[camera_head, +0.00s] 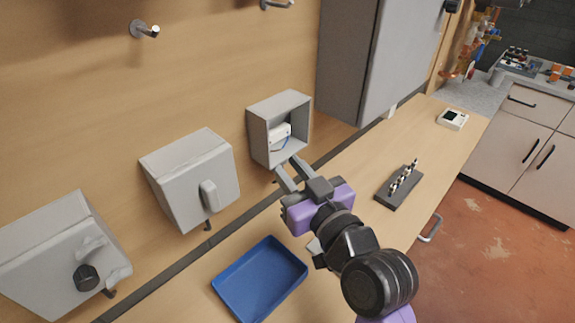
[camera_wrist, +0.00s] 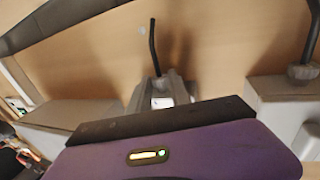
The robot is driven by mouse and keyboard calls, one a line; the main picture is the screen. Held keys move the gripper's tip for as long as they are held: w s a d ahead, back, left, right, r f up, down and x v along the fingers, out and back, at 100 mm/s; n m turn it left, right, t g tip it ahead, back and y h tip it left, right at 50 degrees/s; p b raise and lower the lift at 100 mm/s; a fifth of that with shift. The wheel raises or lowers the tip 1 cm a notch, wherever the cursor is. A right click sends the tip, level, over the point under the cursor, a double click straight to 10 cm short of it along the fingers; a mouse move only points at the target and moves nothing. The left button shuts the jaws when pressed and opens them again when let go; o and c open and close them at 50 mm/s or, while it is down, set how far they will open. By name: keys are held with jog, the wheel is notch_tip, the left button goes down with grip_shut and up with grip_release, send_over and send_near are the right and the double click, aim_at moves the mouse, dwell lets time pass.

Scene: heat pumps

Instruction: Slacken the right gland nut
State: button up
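A small open grey box (camera_head: 257,140) hangs on the wall, with a white part (camera_head: 279,135) and a blue wire inside. My gripper (camera_head: 291,171) is at its lower front edge, its two grey fingers spread apart. In the wrist view, a grey gland (camera_wrist: 158,82) with a black cable (camera_wrist: 153,45) stands beyond my gripper's purple and black body, which hides its lower part. I cannot tell whether the fingers touch it. Another gland nut (camera_wrist: 303,72) with a cable sits on a grey box at the right of the wrist view.
A closed grey box with a handle (camera_head: 209,195) and one with a black knob (camera_head: 86,277) hang to the left. A blue tray (camera_head: 243,298), a dark rack (camera_head: 397,199) and a white meter (camera_head: 453,118) are on the bench. A large grey cabinet (camera_head: 375,50) overhangs the right.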

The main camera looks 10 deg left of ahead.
grip_shut()
jog(key=shift+h+p, duration=0.3)
jog(key=shift+p, duration=0.2)
